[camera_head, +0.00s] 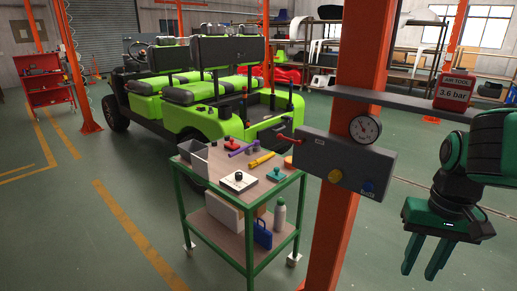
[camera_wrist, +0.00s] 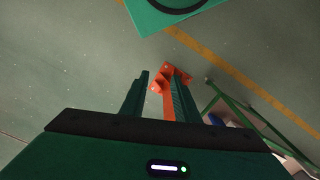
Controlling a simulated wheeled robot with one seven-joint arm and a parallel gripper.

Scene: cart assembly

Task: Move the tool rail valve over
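A grey valve box (camera_head: 345,160) is fixed to the orange post (camera_head: 362,55). A red lever (camera_head: 290,141) sticks out at its left side, lying nearly level. A red "AIR TOOL" display (camera_head: 452,92) reads 3.6 bar. My green gripper (camera_head: 418,274) hangs to the right of the box, fingers down, apart from it and empty. In the wrist view, my gripper (camera_wrist: 160,76) has a gap between its fingers; no valve shows there.
A green-framed trolley (camera_head: 245,222) with tools and parts stands left of the post. A grey shelf bar (camera_head: 405,102) runs across above the box. A lime-green vehicle (camera_head: 205,123) stands behind. The orange post foot (camera_wrist: 172,74) shows below my gripper. Floor at left is clear.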

